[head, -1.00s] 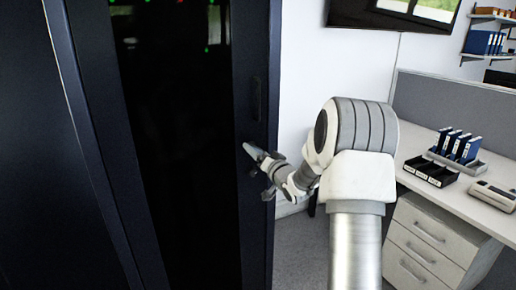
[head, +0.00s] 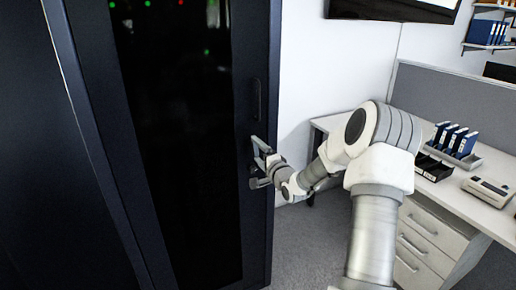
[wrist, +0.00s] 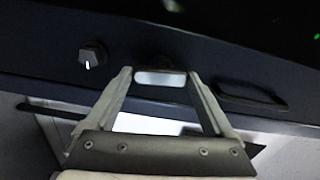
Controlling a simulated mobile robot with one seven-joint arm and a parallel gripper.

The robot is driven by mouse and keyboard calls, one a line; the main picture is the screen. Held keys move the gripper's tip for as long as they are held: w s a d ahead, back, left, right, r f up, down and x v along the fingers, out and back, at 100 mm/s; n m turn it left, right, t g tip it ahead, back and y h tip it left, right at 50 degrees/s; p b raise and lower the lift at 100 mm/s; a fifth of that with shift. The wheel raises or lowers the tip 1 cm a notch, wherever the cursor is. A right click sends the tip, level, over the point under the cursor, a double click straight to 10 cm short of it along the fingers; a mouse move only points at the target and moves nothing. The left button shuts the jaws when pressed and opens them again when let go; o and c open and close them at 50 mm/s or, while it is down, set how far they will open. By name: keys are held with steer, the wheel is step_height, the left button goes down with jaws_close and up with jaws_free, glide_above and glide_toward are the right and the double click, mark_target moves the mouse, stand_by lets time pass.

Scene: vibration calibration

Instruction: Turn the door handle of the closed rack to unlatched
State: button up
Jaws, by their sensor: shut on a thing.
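The closed rack (head: 262,40) is a tall dark cabinet with a black glass door (head: 185,150) at left in the head view. My gripper (head: 257,162) is at the door's right frame. In the wrist view, my gripper (wrist: 160,75) has its two fingers on either side of a small pale bar, the door handle (wrist: 160,79), and is shut on it. The handle's pivot and exact angle are mostly hidden in shadow. In the head view my gripper covers the handle.
A dark recessed pull (head: 257,98) is above my gripper on the door frame. A dark knob with a white mark (wrist: 92,55) is left of my fingers in the wrist view. A desk (head: 465,205) with drawers stands at right.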

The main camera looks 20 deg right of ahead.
steer(key=shift+m, duration=0.6)
steer(key=shift+p, duration=0.3)
steer(key=o, duration=1.1)
steer(key=s, duration=1.1)
steer(key=s+p, duration=0.1)
steer(key=s, duration=0.5)
steer(key=shift+s+d, duration=0.2)
steer(key=shift+d, duration=0.1)
